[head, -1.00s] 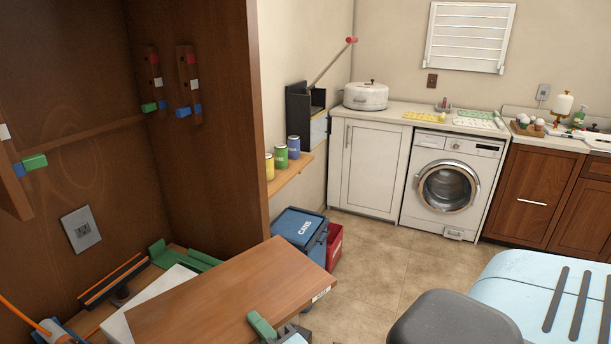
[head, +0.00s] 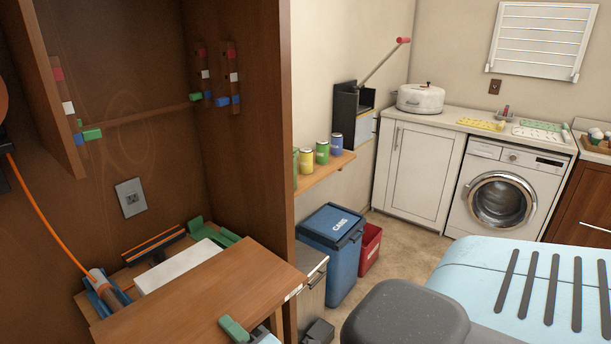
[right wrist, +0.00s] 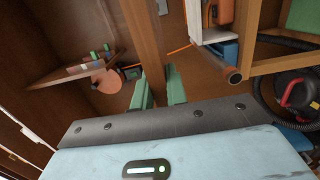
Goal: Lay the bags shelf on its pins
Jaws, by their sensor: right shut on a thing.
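A brown wooden board (head: 190,300), apparently the bags shelf, lies roughly level low in front of the open cabinet (head: 120,60). A small pale label (head: 293,293) is on its right end. My right gripper (head: 238,330) is shut on its near edge; the green fingers also show in the right wrist view (right wrist: 161,88), with the board (right wrist: 147,45) between them. Pin strips (head: 232,75) with red, white, green and blue pins are on the cabinet's right inner wall. More pins (head: 68,107) show on the left panel. My left gripper is not in view.
On the cabinet's bottom are a white slab (head: 178,266), green brackets (head: 212,233) and an orange-and-blue tool (head: 105,285) with an orange cord. The cabinet's right side panel (head: 255,130) stands near the board. A blue bin (head: 330,250) is beyond it.

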